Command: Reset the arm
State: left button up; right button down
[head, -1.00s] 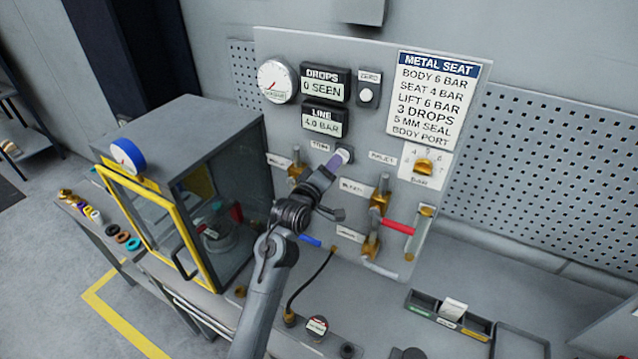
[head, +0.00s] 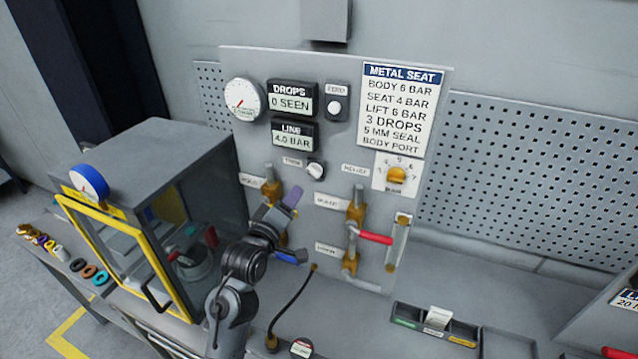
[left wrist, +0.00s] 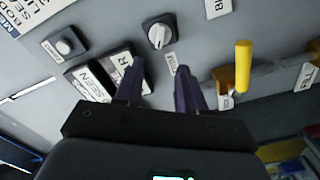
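My left gripper (head: 291,197) is in front of the grey valve panel (head: 437,85), below the small white knob (head: 316,170) and apart from it. In the left wrist view its two dark purple fingers (left wrist: 159,68) are spread with nothing between them, and the knob (left wrist: 159,32) lies beyond the tips. The LINE display (head: 292,134) reads 4.0 BAR and the DROPS display (head: 290,101) reads 0 SEEN. Brass valves (head: 355,210) stand on the panel, one with a red lever (head: 376,238). A blue lever (head: 289,258) is partly hidden by my arm. My right gripper is out of view.
A glass-sided cabinet (head: 165,140) with a yellow-framed door (head: 120,275) stands left of my arm. A black hose (head: 291,303) rises from the bench. A compartmented tray (head: 408,318) sits right of it. Bare bench (head: 470,270) lies behind the tray.

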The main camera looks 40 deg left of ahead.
pick_arm(q)
jog(key=shift+f, duration=0.1)
jog(key=s+d+f+m+g+h+p, duration=0.4)
jog(key=s+d+f+m+g+p, duration=0.25)
jog(key=s+d+f, duration=0.7)
jog(key=s+d+f+m+g, duration=0.1)
jog(key=s+m+g, duration=0.1)
jog(key=s, duration=0.3)
jog(key=s+d+f+m+g, duration=0.2)
jog(key=s+m+g, duration=0.1)
jog(key=s+m, duration=0.2)
jog(key=s+d+f+m+g+p, duration=0.1)
jog(key=s+d+f+m+g, duration=0.1)
jog(key=s, duration=0.4)
jog(key=shift+s+m+h, duration=0.35)
jog(key=shift+m+h, duration=0.05)
jog(key=shift+m, duration=0.25)
dwell(0.6)
